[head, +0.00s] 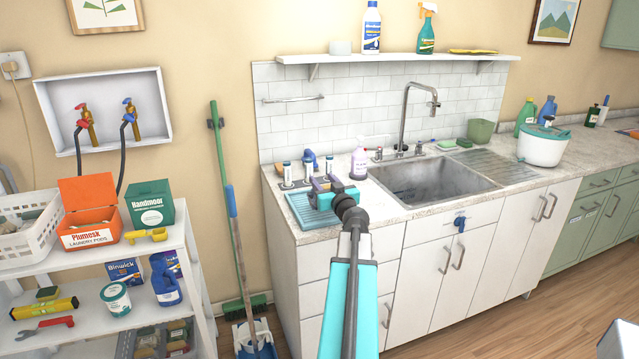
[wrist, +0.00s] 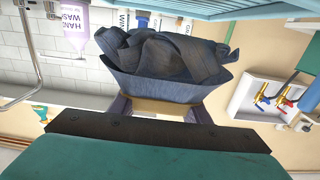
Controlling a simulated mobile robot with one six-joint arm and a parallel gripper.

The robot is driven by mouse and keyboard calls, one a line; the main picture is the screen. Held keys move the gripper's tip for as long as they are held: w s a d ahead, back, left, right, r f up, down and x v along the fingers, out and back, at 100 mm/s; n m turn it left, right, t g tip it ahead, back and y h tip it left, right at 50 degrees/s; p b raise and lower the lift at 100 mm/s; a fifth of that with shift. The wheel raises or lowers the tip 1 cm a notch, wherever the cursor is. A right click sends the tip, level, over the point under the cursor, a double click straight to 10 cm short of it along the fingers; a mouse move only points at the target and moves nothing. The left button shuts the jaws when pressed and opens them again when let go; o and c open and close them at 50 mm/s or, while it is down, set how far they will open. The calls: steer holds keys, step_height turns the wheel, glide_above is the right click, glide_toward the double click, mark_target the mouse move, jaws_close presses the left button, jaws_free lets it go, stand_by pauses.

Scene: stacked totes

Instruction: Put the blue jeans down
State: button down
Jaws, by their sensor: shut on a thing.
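The blue jeans (wrist: 170,55) are a dark blue crumpled bundle in the middle of the wrist view, which looks upside down. My gripper (wrist: 160,108) is shut on them, with a finger at each side of the bundle's near edge. In the head view my gripper (head: 325,188) is over the counter, left of the sink, above or at the light blue ridged tray (head: 300,216). The jeans cannot be made out clearly there, behind my gripper. The tray's ridged edge also shows along the top of the wrist view (wrist: 225,9). Whether the jeans touch the tray cannot be told.
Several small white bottles (head: 287,173) and a lilac hand wash bottle (head: 359,162) stand behind my gripper. The sink (head: 425,182) and its tall tap (head: 408,105) are to the right. A shelf unit (head: 110,254) with laundry goods stands at the left, past a green broom (head: 219,170).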

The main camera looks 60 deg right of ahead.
steer(key=shift+w+d+p, duration=0.3)
steer(key=shift+w+d, duration=0.2)
steer(key=shift+d, duration=0.35)
steer(key=f, duration=0.1)
steer(key=d+f+p, duration=0.1)
steer(key=shift+w+d+f, duration=0.1)
steer(key=shift+w+f, duration=0.1)
steer(key=shift+f, duration=0.1)
steer(key=shift+w+f, duration=0.2)
steer(key=shift+f, duration=0.35)
steer(key=shift+f, duration=0.15)
steer(key=c, duration=1)
jaws_free()
